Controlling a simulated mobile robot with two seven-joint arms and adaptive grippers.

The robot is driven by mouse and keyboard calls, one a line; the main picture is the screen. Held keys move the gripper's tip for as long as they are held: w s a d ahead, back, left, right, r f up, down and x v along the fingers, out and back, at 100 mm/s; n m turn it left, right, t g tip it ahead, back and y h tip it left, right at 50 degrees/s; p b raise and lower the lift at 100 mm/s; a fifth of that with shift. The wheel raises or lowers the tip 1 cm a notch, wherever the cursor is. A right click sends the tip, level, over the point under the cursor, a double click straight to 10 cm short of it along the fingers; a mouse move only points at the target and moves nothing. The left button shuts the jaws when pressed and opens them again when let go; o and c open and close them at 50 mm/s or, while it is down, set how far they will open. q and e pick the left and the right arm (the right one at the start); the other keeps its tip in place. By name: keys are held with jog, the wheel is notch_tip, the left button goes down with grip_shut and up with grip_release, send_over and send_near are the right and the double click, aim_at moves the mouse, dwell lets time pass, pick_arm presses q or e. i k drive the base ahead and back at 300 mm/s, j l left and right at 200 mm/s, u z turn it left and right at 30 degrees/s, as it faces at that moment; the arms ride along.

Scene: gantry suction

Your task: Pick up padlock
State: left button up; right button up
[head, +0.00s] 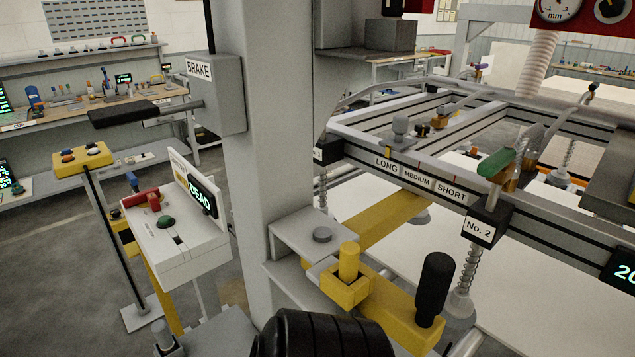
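I cannot clearly make out a padlock in the head view. A white control box (172,240) with a green "DEAD" display (202,198) stands at the left. It carries a red handle-like part (139,197) and a green button (166,222). A small blue piece (132,181) shows just behind the red part; it is too small to identify. Neither of my grippers is in view. A black rounded part at the bottom middle looks like a piece of my arm.
A grey column (262,150) stands near the middle. To its right are a yellow arm (390,318) with a black knob (434,288) and a metal frame (415,182) with spring-mounted parts. A "BRAKE" box (222,95) juts left. Open floor lies at the lower left.

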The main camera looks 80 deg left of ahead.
aim_at(152, 198)
jog(key=l+u, duration=0.15)
jog(key=u, duration=3.55)
jog(key=i+j, duration=0.15)
jog(key=j, duration=0.2)
jog(key=i+j+z, duration=0.15)
jog(key=j+z, duration=0.3)
jog(key=i+j+z, duration=0.15)
jog(key=j+z, duration=0.25)
jog(key=l, duration=0.15)
